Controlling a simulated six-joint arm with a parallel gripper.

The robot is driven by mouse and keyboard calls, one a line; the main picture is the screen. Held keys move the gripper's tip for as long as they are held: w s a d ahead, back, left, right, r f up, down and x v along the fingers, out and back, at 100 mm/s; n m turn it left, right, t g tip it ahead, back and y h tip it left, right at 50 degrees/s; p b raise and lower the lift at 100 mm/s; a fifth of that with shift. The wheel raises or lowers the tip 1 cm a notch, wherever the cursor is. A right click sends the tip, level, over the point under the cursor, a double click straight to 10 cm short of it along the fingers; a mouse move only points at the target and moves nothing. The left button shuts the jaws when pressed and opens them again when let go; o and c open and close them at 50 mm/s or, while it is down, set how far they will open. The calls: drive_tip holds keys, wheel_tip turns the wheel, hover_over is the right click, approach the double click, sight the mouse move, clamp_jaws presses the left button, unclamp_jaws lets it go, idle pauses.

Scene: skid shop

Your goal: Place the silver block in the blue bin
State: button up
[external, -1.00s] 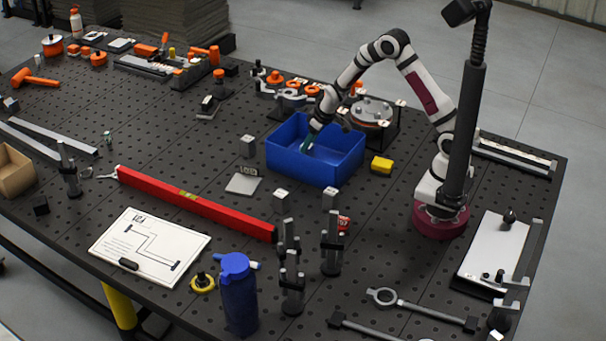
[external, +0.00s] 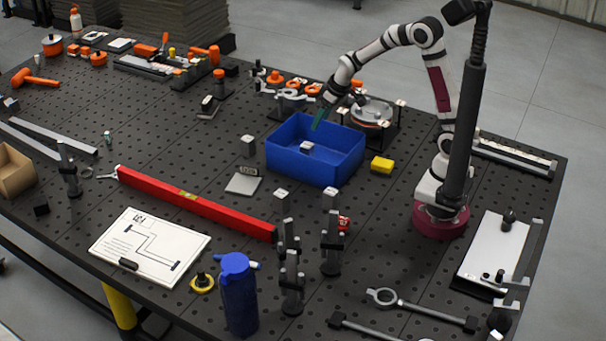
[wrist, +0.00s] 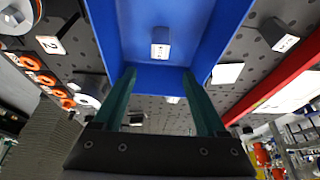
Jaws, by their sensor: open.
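The silver block (external: 307,147) lies inside the blue bin (external: 320,172). In the wrist view the block (wrist: 160,45) rests on the bin's blue floor (wrist: 140,72), apart from the bin walls I can see. My gripper (external: 318,122) is above the bin, near its far rim, with teal fingers. In the wrist view its two fingers (wrist: 160,78) are spread apart with nothing between them. The block is clear of the fingers.
A yellow block (external: 382,165) lies right of the bin. A grey block (external: 248,146) and a flat grey plate (external: 243,184) are to its left. A round fixture (external: 372,112) stands behind it. A red level (external: 195,203) lies in front.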

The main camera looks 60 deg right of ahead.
drive_tip(key=s+a+r+m+g, duration=0.1)
drive_tip(key=s+a+r+m, duration=0.1)
drive_tip(key=s, duration=0.8)
drive_tip(key=s+a+r+m+g+y, duration=0.1)
drive_tip(key=s+a+r+g, duration=0.1)
drive_tip(key=s, duration=0.8)
drive_tip(key=s+a+r+m+g, duration=0.1)
drive_tip(key=s+a, duration=0.3)
drive_tip(key=s, duration=0.6)
drive_tip(key=shift+a+r+m+g+y, duration=0.2)
drive_tip(key=shift+r+m+g+y, duration=0.25)
drive_tip(key=shift+m, duration=0.35)
